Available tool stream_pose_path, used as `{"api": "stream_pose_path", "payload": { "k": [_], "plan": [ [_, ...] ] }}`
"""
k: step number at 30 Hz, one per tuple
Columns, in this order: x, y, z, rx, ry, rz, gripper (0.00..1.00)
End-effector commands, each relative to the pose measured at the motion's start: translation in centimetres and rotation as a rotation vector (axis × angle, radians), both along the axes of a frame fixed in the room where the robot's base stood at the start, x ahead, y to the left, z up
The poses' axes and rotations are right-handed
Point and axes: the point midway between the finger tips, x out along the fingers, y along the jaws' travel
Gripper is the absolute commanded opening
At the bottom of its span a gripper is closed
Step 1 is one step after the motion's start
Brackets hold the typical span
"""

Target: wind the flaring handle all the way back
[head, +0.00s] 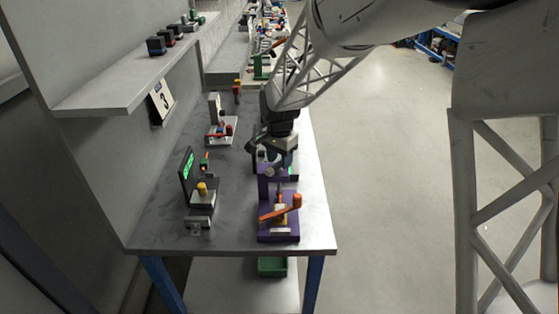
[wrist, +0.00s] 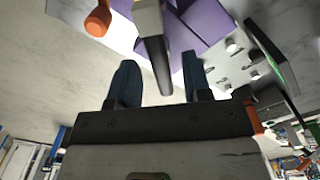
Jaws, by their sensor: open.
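The flaring tool is a purple stand (head: 264,188) near the front right of the table, with a purple base. An orange handle (head: 281,208) lies across its low front part, slanting up to the right to a round knob. In the wrist view an orange knob (wrist: 97,22) shows at the upper left, beside purple parts (wrist: 205,22). My gripper (head: 270,157) is over the back of the stand, behind the handle. Its blue fingers (wrist: 160,82) are apart in the wrist view. A dark tapered rod (wrist: 160,62) appears between them; I cannot tell its distance. The handle is outside the fingers.
Left of the stand are a dark panel with a green display (head: 187,172) and a fixture with a yellow knob (head: 202,188). A red and blue fixture (head: 220,131) is farther back. A shelf (head: 120,90) overhangs the left side. The table's right edge is close to the stand.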

Motion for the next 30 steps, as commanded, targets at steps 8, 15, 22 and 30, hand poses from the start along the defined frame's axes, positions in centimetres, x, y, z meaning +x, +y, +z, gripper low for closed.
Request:
{"api": "stream_pose_path", "payload": {
  "k": [8, 15, 22, 30],
  "plan": [
    [-0.01, -0.01, -0.75, 0.000, 0.000, 0.000, 0.45],
    [-0.01, 0.00, -0.75, 0.000, 0.000, 0.000, 0.34],
    [-0.01, 0.00, -0.75, 0.000, 0.000, 0.000, 0.00],
    [-0.01, 0.00, -0.74, 0.000, 0.000, 0.014, 0.00]
  ]
}}
